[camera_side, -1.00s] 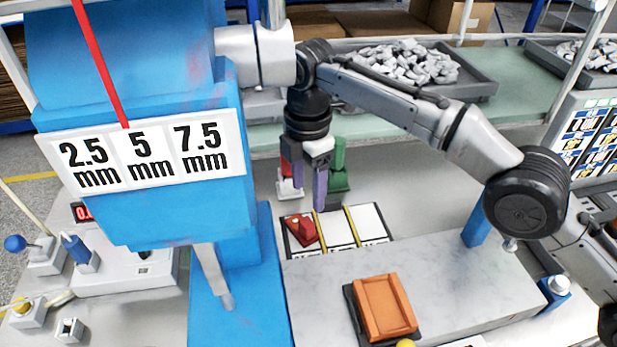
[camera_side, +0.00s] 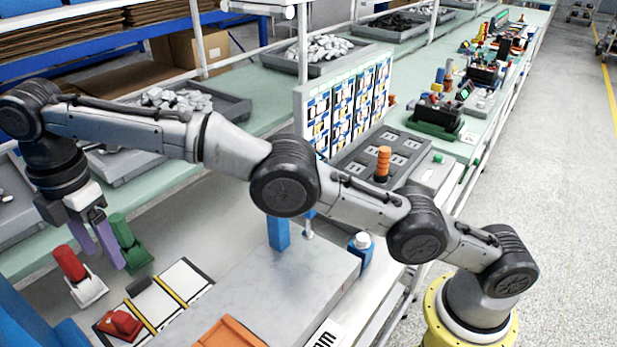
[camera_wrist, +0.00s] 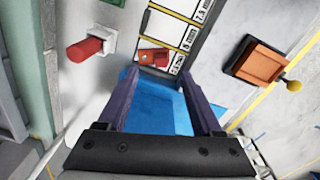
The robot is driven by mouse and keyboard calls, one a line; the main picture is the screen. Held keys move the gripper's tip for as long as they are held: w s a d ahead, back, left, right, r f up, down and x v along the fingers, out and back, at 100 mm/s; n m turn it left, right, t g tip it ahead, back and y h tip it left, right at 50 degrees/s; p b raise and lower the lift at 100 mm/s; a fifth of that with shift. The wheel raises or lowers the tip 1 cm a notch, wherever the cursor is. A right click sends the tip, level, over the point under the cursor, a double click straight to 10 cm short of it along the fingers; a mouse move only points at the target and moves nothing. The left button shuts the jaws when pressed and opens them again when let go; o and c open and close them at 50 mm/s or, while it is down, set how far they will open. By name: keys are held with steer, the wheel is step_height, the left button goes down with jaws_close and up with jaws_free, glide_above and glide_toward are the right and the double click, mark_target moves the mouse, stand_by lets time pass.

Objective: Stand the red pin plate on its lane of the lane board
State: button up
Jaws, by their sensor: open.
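The red pin plate (camera_side: 120,325) is a small red block with a raised part. It rests on the 2.5 mm end lane of the lane board (camera_side: 187,279), a black-framed board with white lanes and yellow dividers. The plate also shows in the wrist view (camera_wrist: 153,57), just beyond the fingertips. My gripper (camera_side: 104,262) is open and empty, with its purple fingers apart, pointing down above the area behind the board. It is apart from the plate. In the wrist view, the gripper's fingers (camera_wrist: 160,75) frame a blue surface.
A red-handled piece on a white base (camera_side: 88,288) and a green-handled piece (camera_side: 124,236) stand behind the board, close to my fingers. A grey marble-like slab (camera_side: 265,280) lies to the right, bearing an orange tray (camera_side: 230,333). A blue post (camera_side: 278,232) rises behind the slab.

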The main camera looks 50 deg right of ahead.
steer(key=s+d+r+m+t, duration=0.15)
steer(key=d+r+m, duration=0.25)
steer(key=d+r, duration=0.45)
steer(key=s+d+r+m, duration=0.3)
steer(key=d+r+m, duration=0.15)
steer(key=d, duration=0.65)
steer(key=s+d+m+t, duration=0.2)
steer(key=s+d+m, duration=0.3)
steer(key=s+d, duration=0.6)
steer(key=s+d+f+m+t, duration=0.1)
steer(key=s+d+f+m, duration=0.2)
steer(key=s, duration=0.5)
steer(key=s+d+f+m, duration=0.4)
steer(key=s+f, duration=0.3)
steer(key=s, duration=0.1)
steer(key=shift+d+f+m+t, duration=0.15)
steer(key=shift+f+m+t, duration=0.1)
steer(key=shift+m+t, duration=0.1)
steer(key=shift+s, duration=0.1)
